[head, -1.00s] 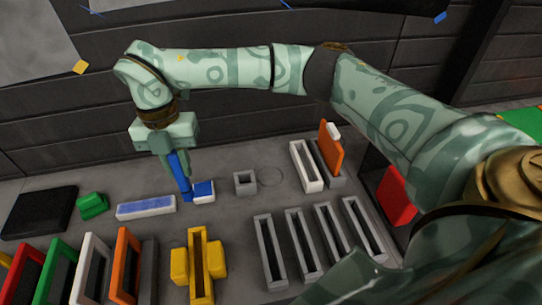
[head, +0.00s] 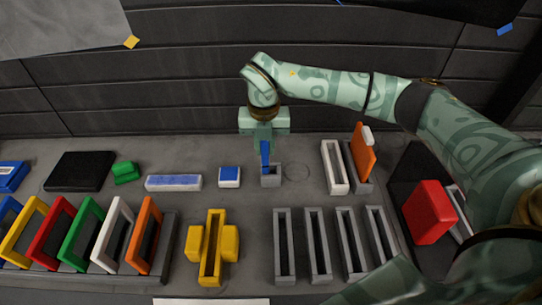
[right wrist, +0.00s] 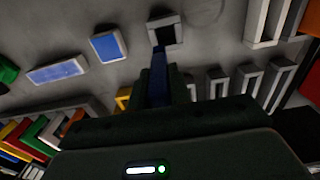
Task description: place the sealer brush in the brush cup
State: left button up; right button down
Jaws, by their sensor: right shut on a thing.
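The sealer brush (head: 265,156) is a slim blue stick and hangs roughly upright from my right gripper (head: 264,140). The gripper is shut on its upper part. The brush cup (head: 271,181) is a small square grey holder with a dark opening, directly below the brush. The brush's lower end overlaps the cup's opening in the head view; I cannot tell if it is inside or just above. In the right wrist view the brush (right wrist: 158,78) points at the cup (right wrist: 165,31). My left gripper is out of view.
A blue-and-white block (head: 229,177) and a long pale-blue pad (head: 174,182) lie left of the cup. A white slotted holder (head: 335,167) stands to the right. A yellow holder (head: 211,248) and several grey slotted racks (head: 284,245) are in front.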

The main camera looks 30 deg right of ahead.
jog(key=shift+w+d+f, duration=0.15)
jog(key=shift+d+f, duration=0.2)
jog(key=shift+f, duration=0.65)
jog(key=shift+w+d+f, duration=0.2)
jog(key=shift+d+f, duration=0.15)
jog(key=shift+f, duration=0.6)
jog(key=shift+w+d+f, duration=0.15)
jog(key=shift+d+f, duration=0.2)
jog(key=shift+f, duration=0.65)
jog(key=shift+f+b, duration=0.1)
jog(key=shift+b, duration=0.2)
jog(key=c, duration=1.3)
grip_release()
notch_tip(320, 180, up, 12)
jog(key=p, duration=0.1)
jog(key=shift+s, duration=0.1)
